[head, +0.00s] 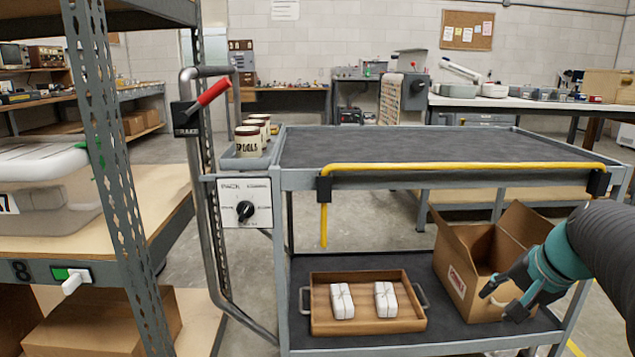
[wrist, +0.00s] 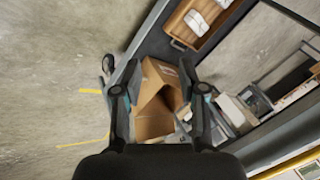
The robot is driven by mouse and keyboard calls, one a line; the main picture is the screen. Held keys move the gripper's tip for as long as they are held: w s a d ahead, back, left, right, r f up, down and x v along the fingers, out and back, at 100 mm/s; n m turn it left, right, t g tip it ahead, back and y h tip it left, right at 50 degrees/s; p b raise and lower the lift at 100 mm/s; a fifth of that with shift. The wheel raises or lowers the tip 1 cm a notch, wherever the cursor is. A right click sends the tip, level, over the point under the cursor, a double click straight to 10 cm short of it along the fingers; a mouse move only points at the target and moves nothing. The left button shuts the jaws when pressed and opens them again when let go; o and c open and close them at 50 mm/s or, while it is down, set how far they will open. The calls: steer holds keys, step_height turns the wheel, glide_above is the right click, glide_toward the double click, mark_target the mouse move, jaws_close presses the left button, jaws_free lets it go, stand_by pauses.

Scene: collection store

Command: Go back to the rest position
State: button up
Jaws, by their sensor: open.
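My gripper (head: 503,298) is at the lower right of the head view, in front of the open cardboard box (head: 455,272) on the cart's lower shelf. In the wrist view my gripper (wrist: 158,92) has its two fingers spread apart, with nothing between them. The cardboard box also shows in the wrist view (wrist: 155,122), beyond the fingers, with its flaps open. I cannot tell whether the gripper touches the box. The box's inside is mostly hidden in the head view.
The cart's grey top (head: 430,148) is bare, with a yellow bar (head: 470,167) along its front. A wooden tray (head: 367,327) with two white wrapped bundles lies on the lower shelf. Labelled tins (head: 249,142) stand at the cart's left end. A shelving post (head: 112,180) rises at left.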

steer(key=s+a+n+h+p, duration=0.1)
steer(key=s+a+n+p, duration=0.3)
steer(key=s+a+n, duration=0.5)
steer(key=s+a, duration=0.5)
steer(key=a, duration=0.2)
steer(key=shift+s+a+n, duration=0.15)
steer(key=shift+n, duration=0.15)
